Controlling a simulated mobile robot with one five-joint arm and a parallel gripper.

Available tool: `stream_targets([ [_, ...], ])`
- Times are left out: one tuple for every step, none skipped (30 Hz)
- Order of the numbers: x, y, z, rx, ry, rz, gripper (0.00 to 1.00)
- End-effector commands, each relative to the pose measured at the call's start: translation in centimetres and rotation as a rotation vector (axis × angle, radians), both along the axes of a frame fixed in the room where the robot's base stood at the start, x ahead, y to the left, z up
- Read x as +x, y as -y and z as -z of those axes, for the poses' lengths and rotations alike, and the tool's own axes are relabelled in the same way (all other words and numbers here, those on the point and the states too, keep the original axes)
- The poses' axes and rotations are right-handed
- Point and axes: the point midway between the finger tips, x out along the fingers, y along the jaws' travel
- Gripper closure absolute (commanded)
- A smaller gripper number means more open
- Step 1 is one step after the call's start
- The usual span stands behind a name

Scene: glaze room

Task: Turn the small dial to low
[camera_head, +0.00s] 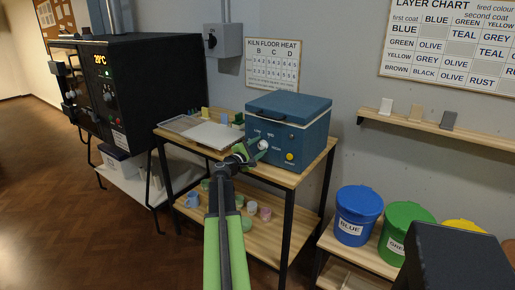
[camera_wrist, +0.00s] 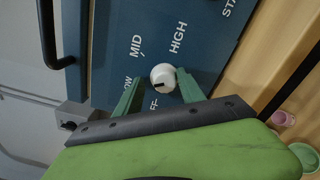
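The small dial (camera_wrist: 163,77) is a white round knob on the blue front panel of the small kiln (camera_head: 290,110). In the wrist view, the labels MID, HIGH and partly hidden LOW and OFF stand around it. A dark mark shows on the dial's lower left, on the side of OFF and LOW; I cannot tell exactly which it points at. My gripper (camera_wrist: 160,78) is open, its green fingers on either side of the dial. The right fingertip is close to the dial; a gap shows on the left. In the head view, my gripper (camera_head: 253,150) partly covers the panel's left side.
The small kiln stands on a wooden table (camera_head: 300,179), with a grey tray (camera_head: 205,133) to its left. A yellow button (camera_head: 290,157) sits right of the dial. A big black kiln (camera_head: 150,85) is at left. Blue (camera_head: 358,212) and green (camera_head: 405,225) buckets stand at right.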

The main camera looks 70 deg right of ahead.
Motion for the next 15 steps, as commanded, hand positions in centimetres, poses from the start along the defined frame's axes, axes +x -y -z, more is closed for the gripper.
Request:
stream_targets([
  [-0.55,0.29,0.1,0.001,0.001,0.01,0.45],
  [-0.57,0.29,0.11,0.001,0.001,0.01,0.45],
  [-0.59,0.27,0.13,0.001,0.003,0.01,0.45],
  [-0.61,0.26,0.15,0.001,0.002,0.011,0.45],
  [-0.63,0.25,0.16,0.002,0.003,0.012,0.45],
  [-0.65,0.24,0.18,0.002,0.003,0.012,0.45],
  [-0.66,0.23,0.18,0.002,0.003,0.012,0.45],
  [-0.67,0.22,0.2,0.003,0.003,0.012,0.45],
  [-0.68,0.22,0.2,0.002,0.003,0.013,0.45],
  [-0.69,0.21,0.2,0.002,0.004,0.013,0.45],
  [-0.71,0.21,0.22,0.002,0.004,0.013,0.45],
  [-0.71,0.2,0.23,0.003,0.004,0.014,0.45],
  [-0.73,0.2,0.23,0.003,0.004,0.014,0.45],
  [-0.73,0.16,0.23,0.003,0.004,0.014,0.45],
  [-0.71,0.01,0.24,0.003,0.004,0.014,0.45],
])
